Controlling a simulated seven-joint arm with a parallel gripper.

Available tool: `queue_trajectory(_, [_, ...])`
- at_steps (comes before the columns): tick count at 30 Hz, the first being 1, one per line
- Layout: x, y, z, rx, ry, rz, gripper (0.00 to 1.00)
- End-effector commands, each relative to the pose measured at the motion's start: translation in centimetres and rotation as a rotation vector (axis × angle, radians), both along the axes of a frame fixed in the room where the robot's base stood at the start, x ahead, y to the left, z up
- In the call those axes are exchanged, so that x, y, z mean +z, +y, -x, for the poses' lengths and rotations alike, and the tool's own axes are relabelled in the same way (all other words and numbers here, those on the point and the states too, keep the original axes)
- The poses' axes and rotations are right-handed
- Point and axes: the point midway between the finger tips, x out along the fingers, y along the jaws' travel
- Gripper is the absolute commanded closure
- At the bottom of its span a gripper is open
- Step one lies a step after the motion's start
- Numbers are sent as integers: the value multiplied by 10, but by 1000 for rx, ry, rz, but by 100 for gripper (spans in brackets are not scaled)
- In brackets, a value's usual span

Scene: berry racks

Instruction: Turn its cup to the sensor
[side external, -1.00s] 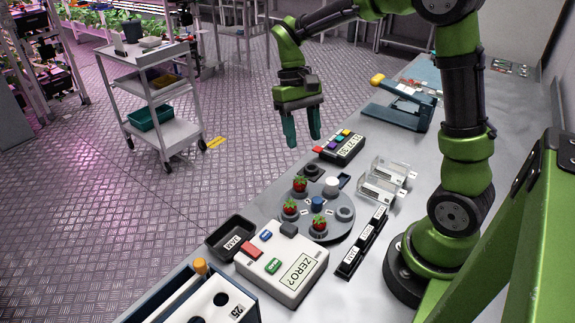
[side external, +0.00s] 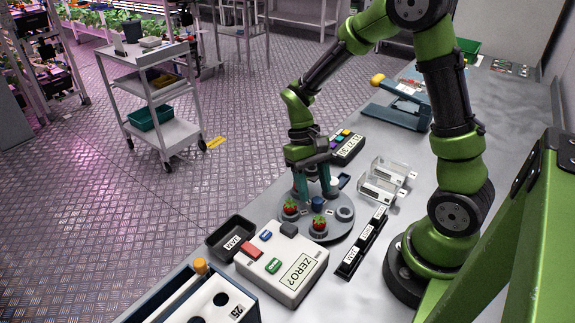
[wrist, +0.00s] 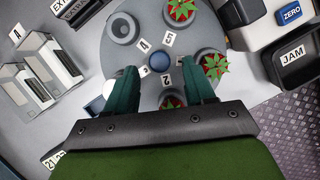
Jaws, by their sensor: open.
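A round grey turntable (side external: 325,233) carries several ring-shaped cups and a blue centre hub (side external: 318,203). Strawberries sit in cups at the front (side external: 319,222) and left (side external: 291,206); a third (wrist: 172,102) shows between my fingers in the wrist view, partly hidden by the gripper body. One cup (wrist: 122,28) is empty. A white round-topped part (side external: 336,184), possibly the sensor, stands at the turntable's far edge. My gripper (side external: 313,187) is open and points down over the turntable's far side. In the wrist view its fingers (wrist: 160,86) straddle the hub side; contact is unclear.
A white box marked ZERO? (side external: 284,287) and a black JAM bin (side external: 232,246) stand at the front left. A labelled black rack (side external: 350,266) and clear-fronted holders (side external: 378,197) lie to the right. A display box (side external: 347,158) stands behind my gripper.

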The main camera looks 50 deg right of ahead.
Motion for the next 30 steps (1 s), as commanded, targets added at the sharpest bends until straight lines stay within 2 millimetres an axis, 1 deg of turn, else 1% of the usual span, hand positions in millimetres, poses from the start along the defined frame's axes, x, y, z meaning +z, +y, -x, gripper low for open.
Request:
queue_trajectory(1, [-8, 1, 4, 1, 3, 1, 46])
queue_trajectory(3, [-16, 3, 6, 0, 4, -1, 46])
queue_trajectory(6, [-23, 4, 9, 1, 1, 0, 46])
queue_trajectory(10, [-28, 5, 11, -1, 0, 0, 46])
queue_trajectory(17, [-28, 5, 11, 0, -1, 0, 46])
queue_trajectory(20, [-28, 5, 10, 0, -1, 0, 60])
queue_trajectory(27, [-28, 4, 10, 0, -1, 0, 97])
queue_trajectory(28, [-28, 4, 10, 0, -1, 0, 100])
queue_trajectory(30, [-27, 4, 10, 0, -1, 0, 100])
